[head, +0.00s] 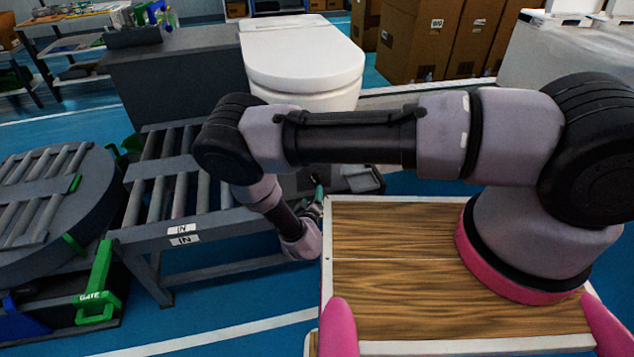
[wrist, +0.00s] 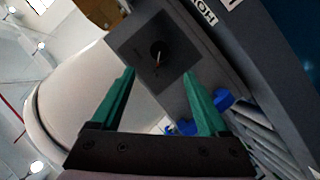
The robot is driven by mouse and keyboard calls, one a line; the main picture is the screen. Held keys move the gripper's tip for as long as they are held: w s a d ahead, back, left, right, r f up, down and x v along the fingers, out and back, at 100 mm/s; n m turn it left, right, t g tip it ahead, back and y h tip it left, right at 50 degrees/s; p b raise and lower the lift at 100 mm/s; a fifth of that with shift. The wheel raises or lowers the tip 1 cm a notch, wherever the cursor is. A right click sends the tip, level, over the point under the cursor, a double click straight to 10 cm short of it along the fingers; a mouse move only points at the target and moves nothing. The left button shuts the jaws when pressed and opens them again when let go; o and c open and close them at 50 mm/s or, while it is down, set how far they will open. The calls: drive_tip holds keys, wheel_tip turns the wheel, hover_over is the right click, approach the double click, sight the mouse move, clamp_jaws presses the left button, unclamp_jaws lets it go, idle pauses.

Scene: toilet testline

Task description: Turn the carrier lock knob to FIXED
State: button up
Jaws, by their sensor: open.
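In the wrist view a round black knob (wrist: 158,52) with a pale and reddish pointer sits on a dark grey square plate (wrist: 132,42). Its printed markings are too small to read. My gripper (wrist: 160,73) is open, with its two teal fingers apart and nothing between them. The knob appears between and just beyond the fingertips; I cannot tell the remaining distance, and no contact shows. In the head view my gripper (head: 319,193) is small and partly covered by my arm, beside the conveyor end. I cannot make out the knob there.
A white toilet (head: 300,60) stands behind my arm; it also fills the left of the wrist view (wrist: 80,95). A roller conveyor (head: 180,185) marked IN and a green GATE handle (head: 98,285) are at left. A blue part (wrist: 222,98) lies near the right finger.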

sight(315, 181)
drive_tip(key=x, duration=1)
drive_tip(key=shift+w+d+f, duration=0.1)
drive_tip(key=shift+w+f, duration=0.05)
drive_tip(key=shift+w, duration=0.2)
clamp_jaws()
